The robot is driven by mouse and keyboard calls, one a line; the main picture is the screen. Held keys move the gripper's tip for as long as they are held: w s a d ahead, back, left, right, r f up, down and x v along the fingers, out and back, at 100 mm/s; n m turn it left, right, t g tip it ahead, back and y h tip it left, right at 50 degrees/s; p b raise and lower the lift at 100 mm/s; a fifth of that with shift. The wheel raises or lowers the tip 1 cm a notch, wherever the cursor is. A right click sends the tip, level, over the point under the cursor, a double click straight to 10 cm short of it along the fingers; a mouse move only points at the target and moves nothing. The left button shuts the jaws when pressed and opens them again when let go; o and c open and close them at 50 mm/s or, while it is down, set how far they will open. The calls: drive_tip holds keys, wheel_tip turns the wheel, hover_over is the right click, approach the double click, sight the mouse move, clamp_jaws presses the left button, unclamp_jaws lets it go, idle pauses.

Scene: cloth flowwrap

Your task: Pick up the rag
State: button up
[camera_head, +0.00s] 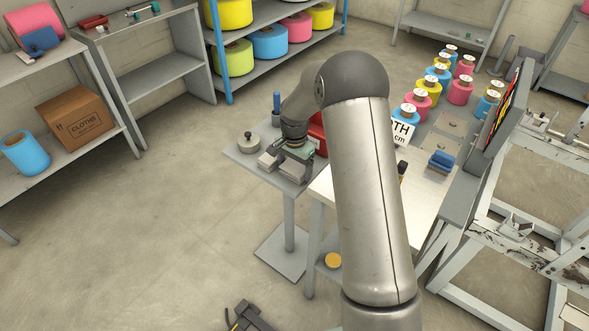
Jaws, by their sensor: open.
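My gripper (284,163) hangs low over the small grey side table (247,158), left of my arm. Its jaws are open, and I cannot tell whether they touch anything. A greenish patch (300,151) shows at the gripper; I cannot tell whether it is cloth or part of the gripper. No rag can be made out for certain. A small blue item (441,160) lies on the bench at right, and a dark blue item (41,42) lies by a pink roll on the left shelf; either could be cloth. My arm hides much of the middle.
On the side table stand a round grey lidded pot (249,142), a blue upright item (277,103) and a red bin (318,133). A pale worktable (325,187) adjoins at right. The floor at left is clear.

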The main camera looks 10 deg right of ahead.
drive_tip(key=shift+f, duration=0.25)
drive_tip(key=c, duration=0.7)
drive_tip(key=shift+r, duration=0.15)
drive_tip(key=shift+r, duration=0.25)
wheel_tip(320, 180, up, 2)
drive_tip(key=shift+r, duration=0.15)
drive_tip(key=s+a+r+b, duration=0.2)
drive_tip(key=s+r+b, duration=0.1)
drive_tip(key=s+r, duration=0.7)
drive_tip(key=s, duration=0.4)
